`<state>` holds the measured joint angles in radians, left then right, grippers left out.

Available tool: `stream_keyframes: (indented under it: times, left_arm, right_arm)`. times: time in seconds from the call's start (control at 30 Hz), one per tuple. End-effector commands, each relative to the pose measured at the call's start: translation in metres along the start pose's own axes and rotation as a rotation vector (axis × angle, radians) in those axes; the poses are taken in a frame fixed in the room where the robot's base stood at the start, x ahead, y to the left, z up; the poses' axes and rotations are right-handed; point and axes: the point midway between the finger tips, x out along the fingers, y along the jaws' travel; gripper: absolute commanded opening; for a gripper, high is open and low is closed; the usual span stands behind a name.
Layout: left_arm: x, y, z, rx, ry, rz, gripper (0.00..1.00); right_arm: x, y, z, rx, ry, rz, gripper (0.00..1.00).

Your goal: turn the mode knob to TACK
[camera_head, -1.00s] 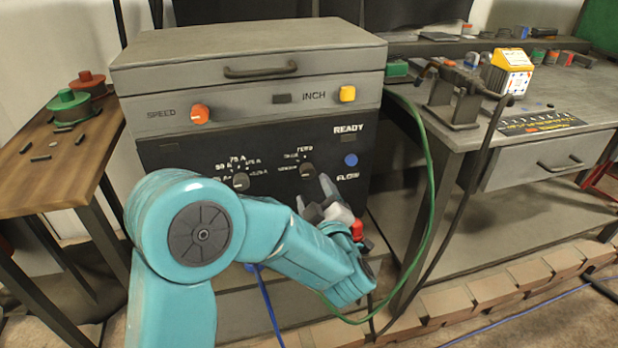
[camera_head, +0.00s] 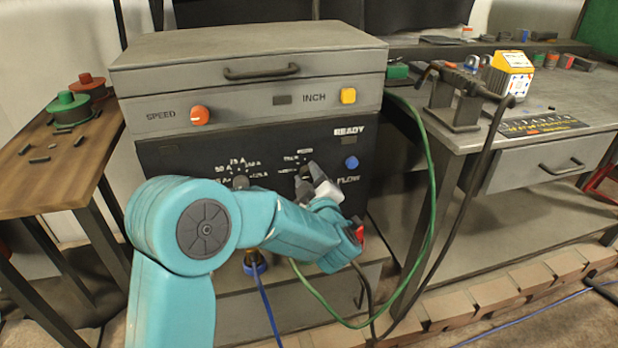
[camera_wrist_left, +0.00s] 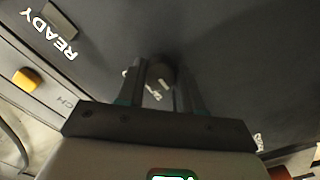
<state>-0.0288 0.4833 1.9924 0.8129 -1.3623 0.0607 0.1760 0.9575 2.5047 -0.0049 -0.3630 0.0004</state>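The mode knob is a dark round knob on the black front panel (camera_head: 200,155) of the welding machine. In the left wrist view the mode knob (camera_wrist_left: 160,75) sits between the two fingers of my left gripper (camera_wrist_left: 161,85). In the head view my left gripper (camera_head: 308,180) is at the panel and covers most of this knob. The fingers stand apart, one on each side of the knob; firm contact cannot be told. Small white labels around the knob are too blurred to read surely, and its pointer is hidden. My right gripper is not in view.
A second dark knob (camera_head: 240,182) with ampere marks is left of my gripper. A blue button (camera_head: 351,162) is close on the right. An orange speed knob (camera_head: 200,116) and yellow inch button (camera_head: 348,95) are above. A green cable (camera_head: 432,190) hangs at the right.

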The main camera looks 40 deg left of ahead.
Motion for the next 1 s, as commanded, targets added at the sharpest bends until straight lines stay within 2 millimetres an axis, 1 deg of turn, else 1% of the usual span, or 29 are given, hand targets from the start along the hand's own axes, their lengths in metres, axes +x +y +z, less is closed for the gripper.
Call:
stream_keyframes:
  times: [0.17, 0.37, 1.0]
  left_arm:
    - [0.0, 0.0, 0.0, 0.016, -0.001, -0.001, 0.05]
    - [0.0, 0.001, -0.001, 0.096, -0.004, -0.004, 0.05]
    - [-0.001, 0.003, -0.001, 0.599, -0.018, -0.016, 0.05]
  right_arm:
    - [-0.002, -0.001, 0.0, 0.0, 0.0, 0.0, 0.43]
    - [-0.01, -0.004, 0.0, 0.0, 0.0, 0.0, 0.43]
    - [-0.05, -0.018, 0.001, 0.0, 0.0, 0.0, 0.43]
